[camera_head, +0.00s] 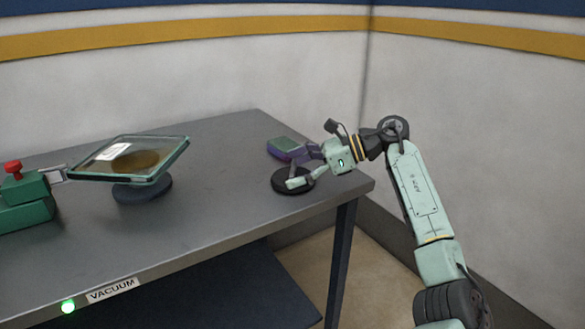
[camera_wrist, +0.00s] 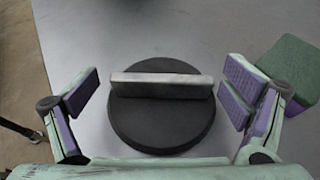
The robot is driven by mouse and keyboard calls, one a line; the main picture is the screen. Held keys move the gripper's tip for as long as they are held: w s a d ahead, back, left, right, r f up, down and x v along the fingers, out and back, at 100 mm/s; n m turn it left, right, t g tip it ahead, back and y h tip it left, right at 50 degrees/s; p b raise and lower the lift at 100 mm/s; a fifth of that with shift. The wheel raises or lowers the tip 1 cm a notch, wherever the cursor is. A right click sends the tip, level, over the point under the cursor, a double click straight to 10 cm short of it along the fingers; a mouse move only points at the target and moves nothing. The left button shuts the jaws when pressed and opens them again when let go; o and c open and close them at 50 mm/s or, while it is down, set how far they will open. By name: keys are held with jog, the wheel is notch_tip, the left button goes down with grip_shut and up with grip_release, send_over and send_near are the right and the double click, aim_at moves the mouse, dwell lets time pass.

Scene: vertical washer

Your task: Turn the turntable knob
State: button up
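The knob is a pale grey bar (camera_wrist: 162,84) across a round black disc (camera_wrist: 165,125), seen from above in the wrist view. The bar lies nearly level across the picture. In the head view the black disc (camera_head: 290,186) sits on the table near its right end, with the bar largely hidden by my gripper (camera_head: 296,170). My gripper (camera_wrist: 160,90) is open, with purple-padded fingers on the left and right, beyond the bar's two ends. Clear gaps show between pads and bar, and nothing is held.
A green block (camera_wrist: 290,68) lies close to my right finger in the wrist view. The metal table (camera_head: 225,190) also bears a tilted glass-topped tray (camera_head: 165,149) on a round dark base (camera_head: 142,191) and a green device with a red button (camera_head: 13,168). Walls stand behind.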

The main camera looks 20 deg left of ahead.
jog(key=shift+r, duration=0.15)
jog(key=shift+w+d+r, duration=0.1)
jog(key=shift+w+d, duration=0.05)
jog(key=shift+d, duration=0.05)
jog(key=v, duration=1.1)
jog(key=shift+d, duration=0.25)
jog(key=shift+c, duration=0.5)
